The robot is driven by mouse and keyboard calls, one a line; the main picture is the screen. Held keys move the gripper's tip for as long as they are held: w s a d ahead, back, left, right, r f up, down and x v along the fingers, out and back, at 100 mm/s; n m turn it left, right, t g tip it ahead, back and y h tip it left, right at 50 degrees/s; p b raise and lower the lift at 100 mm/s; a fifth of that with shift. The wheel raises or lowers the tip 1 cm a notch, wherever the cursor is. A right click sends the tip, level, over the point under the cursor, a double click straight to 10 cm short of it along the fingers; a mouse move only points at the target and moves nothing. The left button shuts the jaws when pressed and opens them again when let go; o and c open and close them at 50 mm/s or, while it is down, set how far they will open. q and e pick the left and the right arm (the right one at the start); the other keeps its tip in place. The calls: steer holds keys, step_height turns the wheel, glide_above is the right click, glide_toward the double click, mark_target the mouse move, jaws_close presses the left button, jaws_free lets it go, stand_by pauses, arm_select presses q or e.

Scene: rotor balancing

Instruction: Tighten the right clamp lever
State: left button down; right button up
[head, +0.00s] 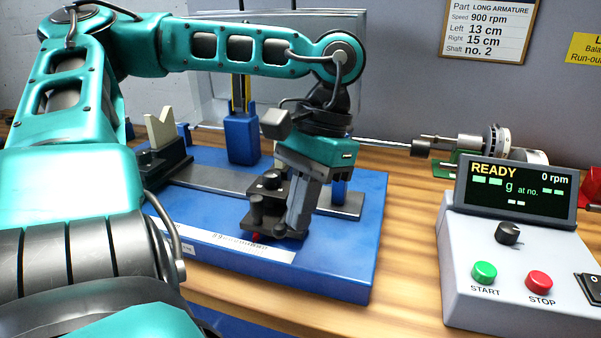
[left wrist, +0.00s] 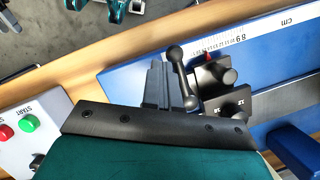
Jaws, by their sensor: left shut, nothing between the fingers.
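The right clamp lever (left wrist: 182,78) is a dark bar with a ball knob, clearest in the left wrist view. It sits beside the black right support (left wrist: 212,85), which has round knobs and also shows in the head view (head: 267,188). My left gripper (head: 298,228) is shut and empty, pointing down at the right side of this support. In the left wrist view its fingers (left wrist: 156,72) are close beside the lever; I cannot tell whether they touch it. In the head view the gripper partly hides the support and lever. My right gripper is not in view.
The blue base (head: 340,275) carries a cm scale (head: 235,242) with a red pointer (head: 257,237). A left support (head: 165,150) with a cream V-block stands at the far left. A drive shaft (head: 385,145) runs behind. The control box (head: 510,270) reads READY, 0 rpm.

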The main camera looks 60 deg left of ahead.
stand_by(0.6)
arm_select(q)
steer(key=p+v, duration=0.2)
steer(key=v, duration=1.1)
steer(key=shift+p, duration=0.3)
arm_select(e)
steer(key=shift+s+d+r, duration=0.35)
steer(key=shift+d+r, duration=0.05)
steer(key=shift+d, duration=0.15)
arm_select(q)
steer(key=shift+a, duration=0.1)
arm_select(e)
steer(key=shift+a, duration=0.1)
